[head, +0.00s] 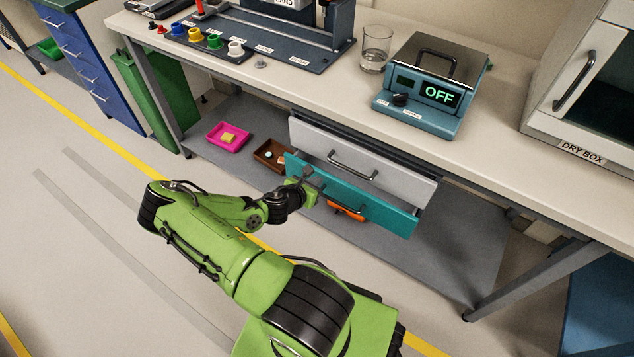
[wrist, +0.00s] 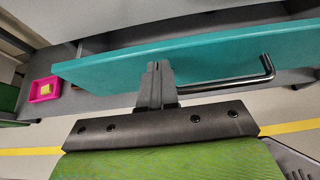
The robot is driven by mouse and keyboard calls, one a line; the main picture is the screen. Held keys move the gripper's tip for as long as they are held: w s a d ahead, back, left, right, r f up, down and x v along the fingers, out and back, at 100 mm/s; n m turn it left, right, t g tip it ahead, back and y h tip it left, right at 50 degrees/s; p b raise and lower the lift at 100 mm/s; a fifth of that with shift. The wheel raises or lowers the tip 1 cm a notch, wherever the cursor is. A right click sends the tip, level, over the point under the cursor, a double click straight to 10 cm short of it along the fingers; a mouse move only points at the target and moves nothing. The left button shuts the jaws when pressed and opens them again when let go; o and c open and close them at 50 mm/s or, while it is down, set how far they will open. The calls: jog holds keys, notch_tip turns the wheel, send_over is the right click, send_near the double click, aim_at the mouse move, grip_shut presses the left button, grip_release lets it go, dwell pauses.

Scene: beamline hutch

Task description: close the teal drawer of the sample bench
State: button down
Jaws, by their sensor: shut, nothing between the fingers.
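The teal drawer (head: 388,213) is the lower drawer under the sample bench (head: 330,85). Its front stands a little forward of the grey drawer front (head: 405,178) above it, so it looks partly open. The inside of the drawer is hidden. In the wrist view the teal front (wrist: 215,50) runs across the picture, with its dark bar handle (wrist: 225,82) right of the fingers. My gripper (head: 308,177) is shut and empty, at the left part of the teal front. Its fingertips (wrist: 156,66) overlap the front in view; I cannot tell whether they touch.
A pink tray (head: 227,137), a brown tray (head: 270,156) and an orange item (head: 345,211) are on the lower shelf (head: 455,250). A green bin (head: 150,100) stands left of the bench. The floor (head: 95,215) at left is clear.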

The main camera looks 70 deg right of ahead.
aim_at(323, 173)
jog(key=shift+d, duration=0.6)
jog(key=shift+s+d+r, duration=0.15)
jog(key=shift+d, duration=0.15)
jog(key=shift+s+d+p, duration=0.15)
jog(key=shift+d+p, duration=0.7)
jog(key=shift+p, duration=0.05)
jog(key=shift+d, duration=0.15)
